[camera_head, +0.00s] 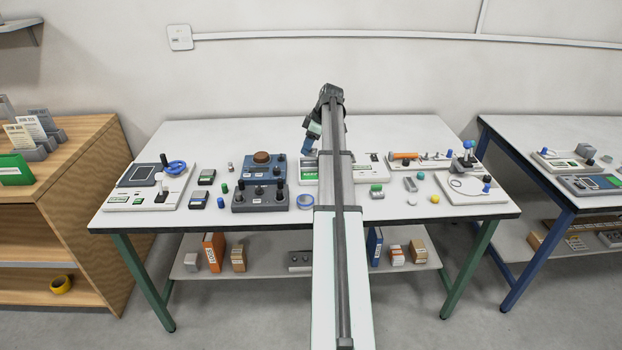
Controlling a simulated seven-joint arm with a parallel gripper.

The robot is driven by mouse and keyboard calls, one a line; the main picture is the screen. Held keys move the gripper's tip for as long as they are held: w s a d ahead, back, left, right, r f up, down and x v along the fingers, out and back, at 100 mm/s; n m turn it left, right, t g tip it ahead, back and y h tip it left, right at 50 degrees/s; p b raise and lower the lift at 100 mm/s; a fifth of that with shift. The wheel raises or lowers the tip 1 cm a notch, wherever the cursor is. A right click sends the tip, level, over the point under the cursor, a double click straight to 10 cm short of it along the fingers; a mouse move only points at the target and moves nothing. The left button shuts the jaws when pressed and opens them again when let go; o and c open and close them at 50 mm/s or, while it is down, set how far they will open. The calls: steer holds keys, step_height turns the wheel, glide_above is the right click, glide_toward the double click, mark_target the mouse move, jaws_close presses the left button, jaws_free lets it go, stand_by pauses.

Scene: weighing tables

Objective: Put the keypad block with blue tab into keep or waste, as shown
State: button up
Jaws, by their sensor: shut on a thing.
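My gripper (309,144) is small in the head view, above the back middle of the white table, pointing down. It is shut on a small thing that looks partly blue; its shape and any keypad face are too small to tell. Two small dark blocks lie at the left of the table: one with a blue edge (198,200) and one with a greenish edge (206,177). A pale device with a green display (309,178) lies below the gripper, partly hidden by my arm. I cannot read any keep or waste marking.
A pale board with a blue ring (143,199) stands at the left, and dark knob boxes (260,201) stand left of my arm. A lever board (473,191) is at the right. The table's back strip (220,135) is clear. A wooden shelf (90,150) stands at the left.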

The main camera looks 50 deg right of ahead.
steer(key=shift+s+a+n+y, duration=0.1)
steer(key=shift+n+y, duration=0.2)
steer(key=shift+n, duration=0.7)
steer(key=shift+f+g, duration=0.2)
steer(key=shift+g, duration=0.1)
step_height(320, 180, down, 10)
steer(key=shift+r, duration=0.15)
steer(key=o, duration=0.9)
steer(key=shift+c, duration=0.2)
steer(key=v, duration=1.2)
